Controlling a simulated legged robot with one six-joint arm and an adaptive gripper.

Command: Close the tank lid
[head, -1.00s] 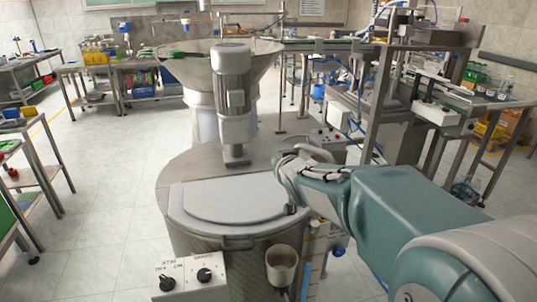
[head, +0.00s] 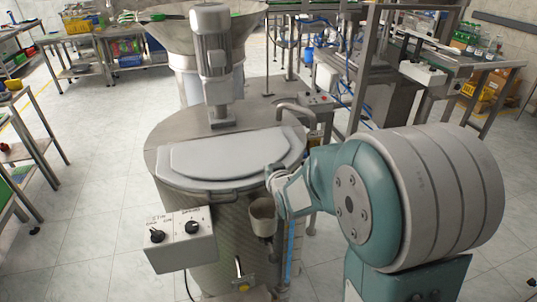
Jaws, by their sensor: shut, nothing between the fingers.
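The tank (head: 222,235) is a round steel vessel in the middle of the head view. Its pale grey lid (head: 232,158) lies flat over the front part of the tank top, and no gap shows along its edge. A bar handle (head: 205,198) runs along the front rim. My gripper (head: 276,176) is at the right front of the tank, close to the right end of the lid. It is small and partly hidden by my wrist; it is shut and holds nothing. I cannot tell whether it touches the rim.
A motor (head: 213,60) stands upright on the tank top behind the lid. A control box (head: 180,240) with two knobs is at the front left, and a grey cup (head: 263,217) hangs at the front right. A steel frame (head: 388,95) stands at the right.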

